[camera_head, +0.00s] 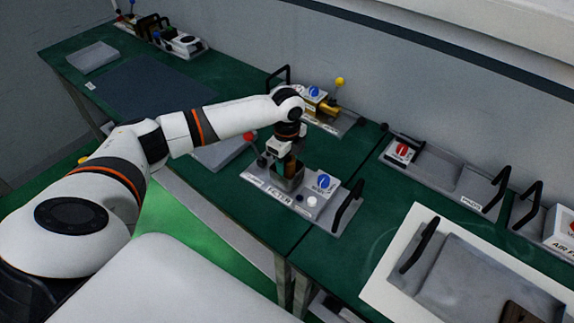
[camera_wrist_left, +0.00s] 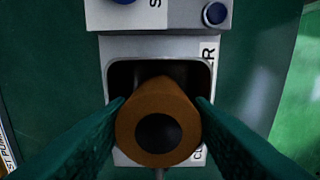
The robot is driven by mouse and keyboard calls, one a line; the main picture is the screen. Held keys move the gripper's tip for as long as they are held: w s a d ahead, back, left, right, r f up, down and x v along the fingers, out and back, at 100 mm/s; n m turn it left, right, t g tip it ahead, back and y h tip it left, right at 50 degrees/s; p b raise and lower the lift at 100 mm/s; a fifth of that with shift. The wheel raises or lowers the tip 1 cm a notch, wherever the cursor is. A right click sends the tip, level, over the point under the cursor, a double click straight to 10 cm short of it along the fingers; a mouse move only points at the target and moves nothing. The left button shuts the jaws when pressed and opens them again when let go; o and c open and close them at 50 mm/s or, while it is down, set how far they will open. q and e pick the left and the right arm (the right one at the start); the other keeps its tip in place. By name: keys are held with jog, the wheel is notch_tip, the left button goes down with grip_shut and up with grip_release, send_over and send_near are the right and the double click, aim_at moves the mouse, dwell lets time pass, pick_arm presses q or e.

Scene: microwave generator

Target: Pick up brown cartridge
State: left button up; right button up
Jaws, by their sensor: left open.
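The brown cartridge (camera_wrist_left: 158,98) is a round brown piece with a dark circle in its end. In the left wrist view it sits in the dark opening of the grey filter unit (camera_wrist_left: 118,52). My left gripper (camera_wrist_left: 161,104) is open, with one green finger on each side of the cartridge. Whether the fingers touch it I cannot tell. In the head view my left gripper (camera_head: 287,165) points down over the filter unit (camera_head: 262,193), and the cartridge is mostly hidden there. My right gripper is not in view.
The unit has a blue knob (camera_head: 323,181) and a black handle (camera_head: 346,204) on its right. Behind stands another unit with a yellow-topped lever (camera_head: 340,82). A red-knob unit (camera_head: 402,152) and a pale tray (camera_head: 425,215) are on the right. A dark mat (camera_head: 145,85) lies left.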

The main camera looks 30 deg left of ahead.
pick_arm(q)
jog(key=shift+f, duration=0.3)
jog(key=shift+r, duration=0.1)
jog(key=c, duration=0.6)
